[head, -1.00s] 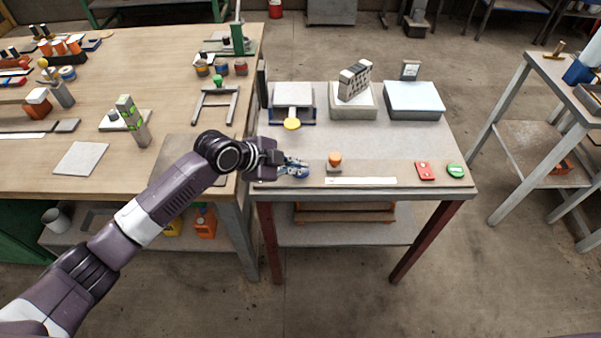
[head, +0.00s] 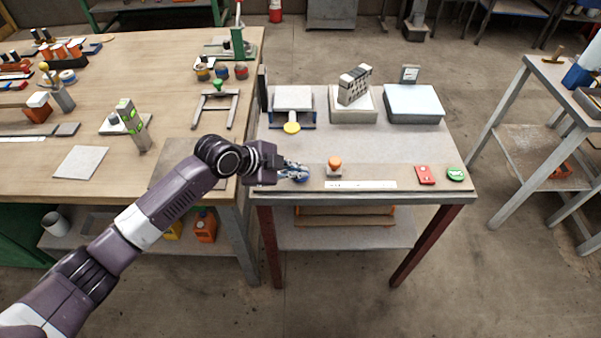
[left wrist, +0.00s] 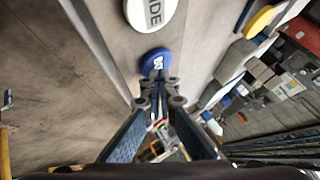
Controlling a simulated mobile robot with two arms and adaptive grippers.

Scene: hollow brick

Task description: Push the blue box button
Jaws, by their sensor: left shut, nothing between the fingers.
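A round blue button (left wrist: 156,62) with white lettering, partly hidden, shows in the left wrist view just beyond my fingertips. My left gripper (left wrist: 161,86) is shut and empty, its tips pointing at the near edge of the button. I cannot tell whether they touch it. In the head view, my left gripper (head: 292,172) is over the front left part of the small table (head: 385,150). There the blue button is hard to tell apart from the blue fingers. My right gripper is not in view.
An orange-topped knob (head: 334,164) stands just right of the gripper. A white strip (head: 360,184), a red piece (head: 425,175) and a green disc (head: 456,174) lie along the front edge. A yellow disc (head: 291,127) is behind. A wooden workbench (head: 130,70) adjoins at left.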

